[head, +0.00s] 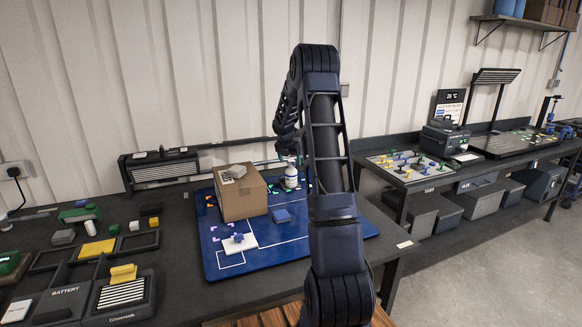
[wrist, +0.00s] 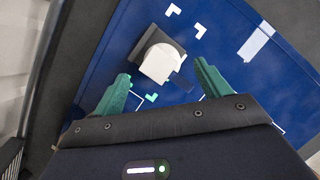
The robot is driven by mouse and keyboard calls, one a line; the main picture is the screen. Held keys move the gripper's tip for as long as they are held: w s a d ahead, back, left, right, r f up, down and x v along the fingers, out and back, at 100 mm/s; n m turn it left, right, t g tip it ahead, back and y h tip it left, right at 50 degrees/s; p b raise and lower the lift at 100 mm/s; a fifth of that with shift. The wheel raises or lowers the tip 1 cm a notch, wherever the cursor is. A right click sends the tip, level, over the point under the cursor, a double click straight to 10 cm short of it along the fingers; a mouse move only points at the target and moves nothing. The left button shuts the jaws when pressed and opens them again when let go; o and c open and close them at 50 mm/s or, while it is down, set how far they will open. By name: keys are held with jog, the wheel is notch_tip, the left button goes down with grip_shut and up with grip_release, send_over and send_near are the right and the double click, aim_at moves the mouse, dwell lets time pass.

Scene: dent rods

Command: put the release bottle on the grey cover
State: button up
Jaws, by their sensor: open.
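The release bottle (head: 291,178), white with a blue band, stands upright on the blue mat area just right of the cardboard box in the head view. In the wrist view a white rounded thing (wrist: 157,64), seemingly this bottle from above, overlaps a dark grey square piece (wrist: 173,47), perhaps the grey cover. I cannot tell whether it rests on that piece. My gripper (wrist: 162,71) is open, its green fingers apart on either side of the white thing with visible gaps. In the head view my gripper (head: 287,149) is just above the bottle, partly hidden by my arm.
Trays and small parts crowd the left bench.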

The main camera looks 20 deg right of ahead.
jog(key=s+a+r+m, duration=0.3)
jog(key=s+a+r, duration=0.1)
jog(key=s+r, duration=0.35)
jog(key=s+a+r+m, duration=0.3)
jog(key=s+r, duration=0.3)
jog(key=r, duration=0.2)
jog(key=s+a+r+m, duration=0.3)
jog(key=s, duration=0.3)
jog(key=s+a+r+m, duration=0.2)
jog(key=s+r+m, duration=0.15)
jog(key=s, duration=0.35)
jog(key=s+a+f+m+y, duration=0.1)
jog(key=s+a+m, duration=0.2)
jog(key=s+m, duration=0.4)
jog(key=s+a+f+m+t+y, duration=0.1)
jog(key=s+a+m, duration=0.3)
jog(key=s, duration=1.6)
jog(key=f+m+y, duration=0.1)
jog(key=m, duration=0.3)
jog(key=shift+s+f, duration=0.15)
jog(key=shift+f, duration=0.05)
jog(key=shift+d, duration=0.1)
